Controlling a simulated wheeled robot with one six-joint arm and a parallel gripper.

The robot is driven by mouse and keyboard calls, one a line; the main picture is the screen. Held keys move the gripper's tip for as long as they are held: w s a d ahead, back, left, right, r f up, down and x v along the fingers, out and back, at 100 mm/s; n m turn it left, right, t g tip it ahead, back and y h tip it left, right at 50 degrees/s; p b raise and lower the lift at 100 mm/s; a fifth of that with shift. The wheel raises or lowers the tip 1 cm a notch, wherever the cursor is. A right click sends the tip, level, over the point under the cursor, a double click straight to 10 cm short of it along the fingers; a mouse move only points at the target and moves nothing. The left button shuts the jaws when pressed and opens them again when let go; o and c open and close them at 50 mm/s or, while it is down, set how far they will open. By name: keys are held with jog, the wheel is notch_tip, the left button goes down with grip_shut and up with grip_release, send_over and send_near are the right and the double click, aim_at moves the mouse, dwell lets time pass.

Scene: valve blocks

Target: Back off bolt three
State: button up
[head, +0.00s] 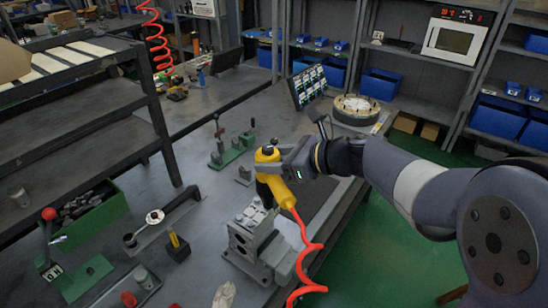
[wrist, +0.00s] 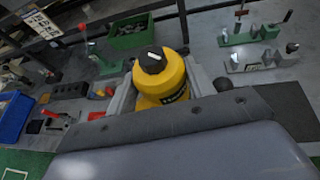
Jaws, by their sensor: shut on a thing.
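My gripper (head: 277,168) is shut on a yellow tool (head: 268,156) with a black cap. A red coiled hose (head: 303,252) runs from the tool down to the right. In the wrist view the same yellow tool (wrist: 163,78) sits between the two grey jaws. A grey valve block (head: 252,240) stands on the bench, below and slightly left of the tool in the head view. Small bolt heads (head: 247,212) show on its top. I cannot tell which is bolt three. The tool's lower end is partly hidden, and I see no clear contact with the block.
Green clamps (head: 232,146) stand on the bench behind the block. A green bin of parts (head: 90,210), a red-knobbed lever press (head: 60,255) and a small black and yellow item (head: 178,246) lie to the left. A tablet (head: 308,86) and round fixture (head: 355,108) stand at the back.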

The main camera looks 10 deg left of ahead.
jog(key=shift+f+b, duration=0.3)
jog(key=shift+f, duration=0.05)
jog(key=shift+r, duration=0.1)
dwell(0.7)
jog(key=shift+s+f, duration=0.15)
jog(key=shift+f, duration=0.4)
dwell(2.3)
jog(key=shift+d+r+p, duration=0.1)
jog(key=shift+r+p, duration=0.1)
jog(key=shift+p, duration=0.3)
dwell(1.2)
